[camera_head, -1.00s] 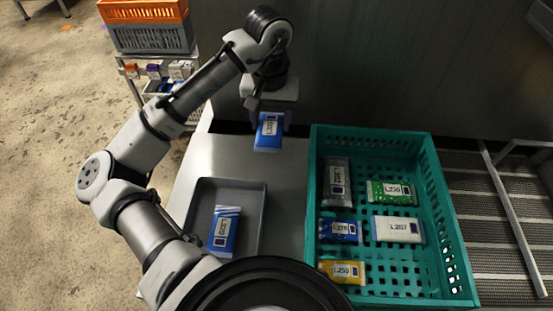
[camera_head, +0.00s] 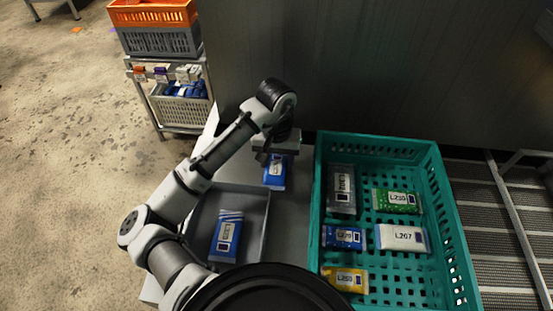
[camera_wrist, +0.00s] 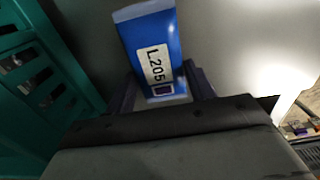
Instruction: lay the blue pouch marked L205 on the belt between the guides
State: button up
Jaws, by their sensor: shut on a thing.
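The blue pouch marked L205 (camera_wrist: 152,48) is held in my gripper (camera_wrist: 160,92), its label readable in the wrist view. In the head view the pouch (camera_head: 275,174) hangs below my gripper (camera_head: 276,152), left of the green crate and above the steel table. My gripper is shut on one end of the pouch. The belt (camera_head: 490,200) is at the right edge, beyond the crate, with a metal rail (camera_head: 520,225) along it. Only part of the belt shows.
The green crate (camera_head: 322,215) holds several pouches and stands between my gripper and the belt. A grey tray (camera_head: 262,225) with a blue-and-white pouch (camera_head: 227,236) lies at left. A dark wall (camera_head: 390,70) rises behind. A rack with crates (camera_head: 165,40) stands at far left.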

jog(key=shift+f, duration=0.15)
jog(key=o, duration=1)
